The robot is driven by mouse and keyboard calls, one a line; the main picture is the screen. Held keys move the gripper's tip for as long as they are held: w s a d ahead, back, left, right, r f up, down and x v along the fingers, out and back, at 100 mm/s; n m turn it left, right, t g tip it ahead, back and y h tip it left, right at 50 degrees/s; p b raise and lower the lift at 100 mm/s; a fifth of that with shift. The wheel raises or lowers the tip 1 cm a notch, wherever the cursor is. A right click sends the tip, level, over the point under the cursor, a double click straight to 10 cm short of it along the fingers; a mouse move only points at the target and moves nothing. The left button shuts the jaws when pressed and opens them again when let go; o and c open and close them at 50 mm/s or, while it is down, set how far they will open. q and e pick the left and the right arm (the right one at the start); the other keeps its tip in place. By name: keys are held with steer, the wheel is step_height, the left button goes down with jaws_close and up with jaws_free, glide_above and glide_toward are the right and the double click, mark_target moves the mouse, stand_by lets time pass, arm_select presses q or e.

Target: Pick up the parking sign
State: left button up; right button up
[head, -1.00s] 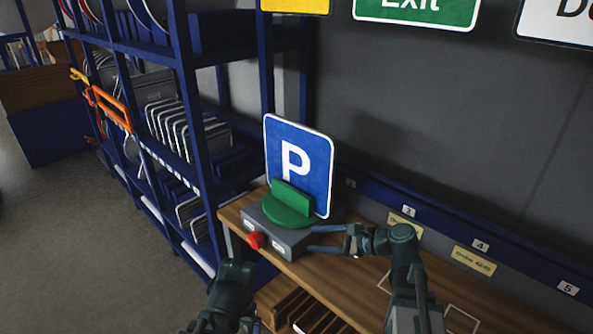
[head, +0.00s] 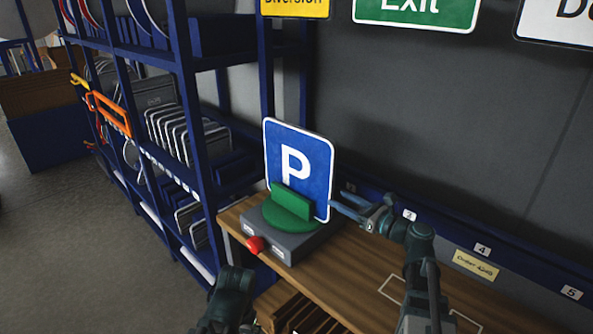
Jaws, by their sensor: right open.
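The parking sign (head: 313,160) is a blue square plate with a white P and a white edge. It stands upright, leaning slightly, behind a green block on a round green disc (head: 284,214), on a grey box with a red button. My right gripper (head: 342,206) is open beside the sign's lower right edge, its fingers pointing left at it; whether they touch it I cannot tell. My left arm (head: 229,298) shows at the bottom; its gripper's fingers are not clear.
The grey box (head: 303,242) sits at the left end of a wooden bench (head: 350,280). A blue rack (head: 190,110) with grey plates stands at left. A blue rail with numbered tags runs behind the bench. Exit (head: 415,10) and other signs hang on the wall above.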

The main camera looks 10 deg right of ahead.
mark_target(333, 195)
steer(key=shift+d+f+x, duration=0.1)
steer(key=shift+x, duration=1.6)
steer(key=shift+d+f+x, duration=0.1)
steer(key=shift+d+x, duration=0.05)
steer(key=shift+x, duration=1.5)
steer(key=shift+w, duration=0.15)
jaws_close()
